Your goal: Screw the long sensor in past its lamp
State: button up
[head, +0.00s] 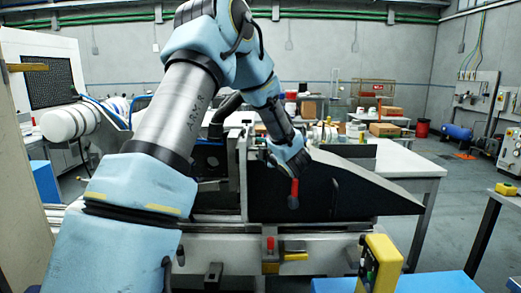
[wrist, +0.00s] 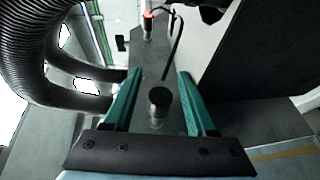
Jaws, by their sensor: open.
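My gripper (wrist: 157,76) is open in the wrist view, with its two green fingers spread apart. I cannot tell which of the two is the long sensor. In the head view my gripper (head: 267,155) is small and partly hidden by my wrist, above the black machine panel; no sensor is clear there.
A thick ribbed hose (wrist: 62,95) curves close to the left finger. A large dark panel (wrist: 228,50) lies to the right. In the head view, a red handle (head: 293,194) is in front of the black panel (head: 335,192), and a yellow box (head: 382,262) stands at the front.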

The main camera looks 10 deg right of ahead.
jog(key=b+v, duration=0.4)
jog(key=v, duration=0.6)
jog(key=shift+s, duration=0.4)
